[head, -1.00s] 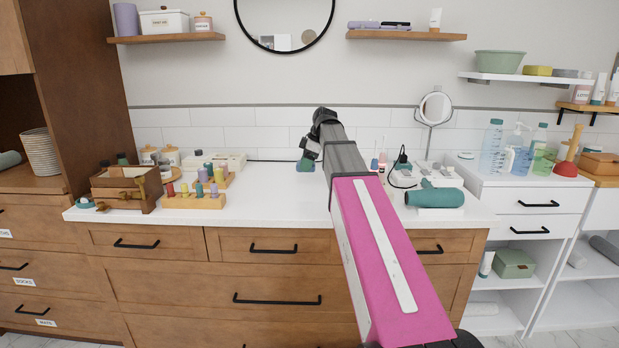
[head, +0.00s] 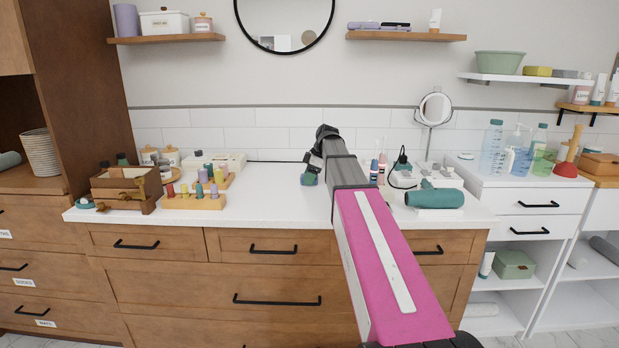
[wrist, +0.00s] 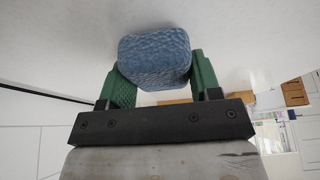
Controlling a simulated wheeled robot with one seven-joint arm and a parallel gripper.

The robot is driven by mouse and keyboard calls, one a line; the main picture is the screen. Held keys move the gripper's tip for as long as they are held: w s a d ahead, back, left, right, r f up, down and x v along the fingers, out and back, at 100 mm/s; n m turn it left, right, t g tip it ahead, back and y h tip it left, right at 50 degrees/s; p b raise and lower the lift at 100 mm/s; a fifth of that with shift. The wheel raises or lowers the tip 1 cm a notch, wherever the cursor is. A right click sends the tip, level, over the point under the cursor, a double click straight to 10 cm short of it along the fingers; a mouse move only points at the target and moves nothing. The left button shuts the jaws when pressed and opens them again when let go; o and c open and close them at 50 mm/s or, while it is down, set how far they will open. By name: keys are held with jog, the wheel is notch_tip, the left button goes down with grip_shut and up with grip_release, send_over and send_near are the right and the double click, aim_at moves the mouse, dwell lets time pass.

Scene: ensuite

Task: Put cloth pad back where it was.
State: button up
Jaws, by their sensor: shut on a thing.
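The cloth pad (wrist: 155,58) is a small blue, textured, rounded block. In the wrist view it sits between the two green fingers of my gripper (wrist: 158,80), which is shut on it. In the head view my gripper (head: 309,179) is small and partly hidden by my arm, over the back middle of the white counter (head: 270,207). The pad can hardly be told from the fingers there. I cannot tell whether the pad touches the counter.
Nail polish racks (head: 194,200) and a wooden box (head: 126,187) stand on the left. A teal hair dryer (head: 435,197), round mirror (head: 434,108) and small bottles (head: 378,170) are on the right. The counter's middle left of my gripper is clear.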

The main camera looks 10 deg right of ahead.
jog(key=shift+f, duration=0.1)
jog(key=o, duration=0.9)
jog(key=w+v, duration=0.1)
jog(key=v, duration=1.1)
jog(key=shift+s, duration=0.45)
